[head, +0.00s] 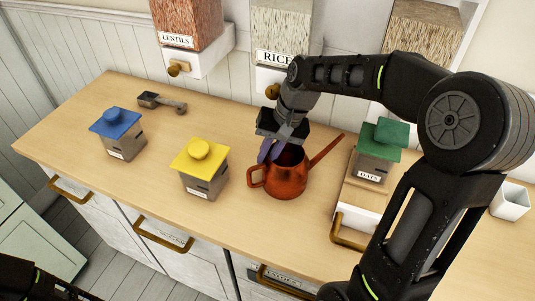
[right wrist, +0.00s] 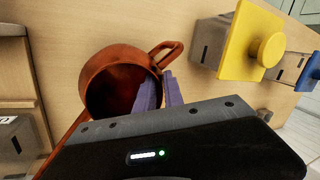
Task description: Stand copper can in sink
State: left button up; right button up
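The copper can (head: 287,181), a watering can with a loop handle on the left and a long spout to the right, stands upright on the wooden counter. In the right wrist view the can (right wrist: 100,70) shows its open mouth. My right gripper (head: 270,151) reaches down onto its rim near the handle. Its purple fingers (right wrist: 160,88) are close together, one on the inner side and one on the outer side of the rim, and look shut on the wall. No sink is in view. Only a dark part of my left arm shows at the lower left; its gripper is not visible.
A yellow-lidded canister (head: 203,178) stands left of the can, a blue-lidded one (head: 119,140) farther left, and a green-lidded one (head: 377,152) to the right. A scoop (head: 162,102) lies at the back. A white cup (head: 510,201) is at far right. Dispensers (head: 281,35) hang behind.

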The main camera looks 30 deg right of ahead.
jog(key=shift+o, duration=1.2)
jog(key=shift+r, duration=0.1)
jog(key=shift+r, duration=0.2)
jog(key=v, duration=1.1)
jog(key=shift+s+r+b, duration=0.15)
jog(key=shift+r+b, duration=0.2)
jog(key=shift+b, duration=0.05)
jog(key=shift+o, duration=0.5)
jog(key=shift+d, duration=0.1)
